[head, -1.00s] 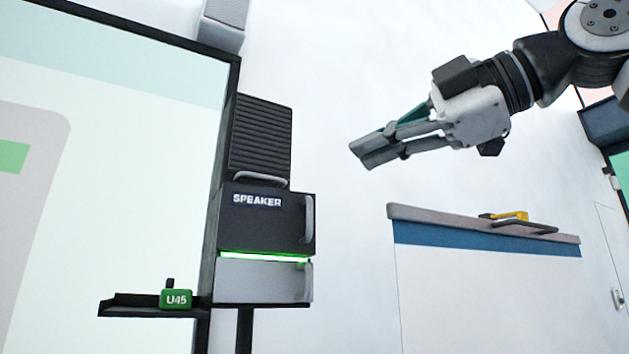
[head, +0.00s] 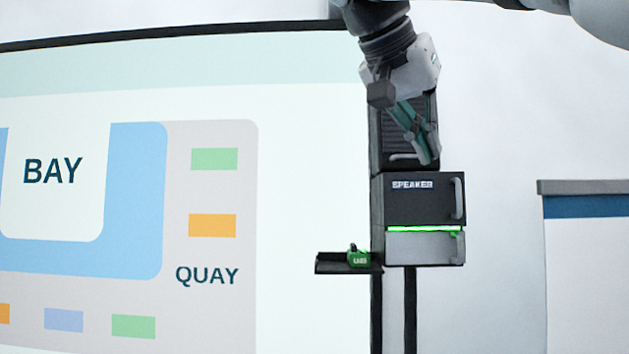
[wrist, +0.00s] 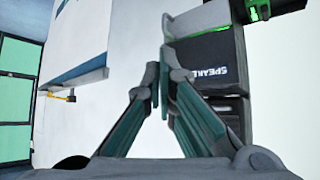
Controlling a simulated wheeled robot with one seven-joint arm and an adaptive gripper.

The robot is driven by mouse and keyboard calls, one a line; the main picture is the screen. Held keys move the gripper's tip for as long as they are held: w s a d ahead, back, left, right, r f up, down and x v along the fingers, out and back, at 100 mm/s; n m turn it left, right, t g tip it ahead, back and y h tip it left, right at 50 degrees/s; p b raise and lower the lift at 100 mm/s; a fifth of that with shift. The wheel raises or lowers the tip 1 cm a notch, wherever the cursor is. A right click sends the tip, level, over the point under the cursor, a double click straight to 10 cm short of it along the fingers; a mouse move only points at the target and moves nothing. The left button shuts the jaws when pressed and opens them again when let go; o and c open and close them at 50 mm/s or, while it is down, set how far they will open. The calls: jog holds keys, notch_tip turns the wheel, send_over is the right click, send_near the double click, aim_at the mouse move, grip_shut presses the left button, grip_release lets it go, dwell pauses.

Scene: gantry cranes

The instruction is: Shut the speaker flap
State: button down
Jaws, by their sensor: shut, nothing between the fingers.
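The speaker unit shows right of centre in the head view. Its black front (head: 424,207) bears the word SPEAKER and has an upright grey handle (head: 458,197) at its right side. It also shows upside down in the wrist view (wrist: 205,62). I cannot tell how far the flap stands open. A green glowing strip (head: 424,229) runs under this front, above a grey panel (head: 420,248). My gripper (head: 428,158) is shut and empty, pointing down just above the labelled front. It covers part of a ribbed black panel (head: 392,139). The fingertips meet in the wrist view (wrist: 161,78).
A small black shelf (head: 328,265) with a green tag (head: 359,258) sticks out left of the unit. A large screen (head: 310,150) fills the left. A blue-banded grey counter (head: 590,205) stands at the right. White wall lies between unit and counter.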

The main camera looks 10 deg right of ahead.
aim_at(460, 193)
jog(key=w+d+r+p+x, duration=0.1)
jog(key=r+x, duration=0.1)
jog(key=x, duration=1.1)
jog(key=shift+d, duration=0.3)
jog(key=shift+f, duration=0.1)
jog(key=shift+w+d, duration=0.3)
jog(key=shift+d, duration=0.25)
jog(key=shift+w+d, duration=0.3)
jog(key=shift+d, duration=0.25)
jog(key=shift+s, duration=0.1)
